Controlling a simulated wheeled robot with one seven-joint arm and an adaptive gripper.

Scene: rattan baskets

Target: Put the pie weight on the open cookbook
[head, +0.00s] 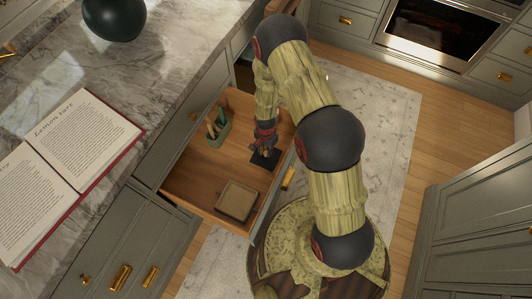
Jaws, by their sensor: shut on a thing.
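The open cookbook (75,145) lies on the marble counter at the left, with "Lemon tart" on its right page and a red cover edge. My gripper (265,149) points down into the open wooden drawer, at its right side. It is shut on a small dark, flat, squarish thing (267,162), which may be the pie weight. The fingers hide part of it. I cannot tell whether it touches the drawer floor.
The open drawer (190,183) also holds a green holder with wooden-handled pieces (218,130) and a square tan box (238,200). A dark round vase (113,18) stands on the marble counter (165,75) beyond the book. An oven (440,28) is at the back right.

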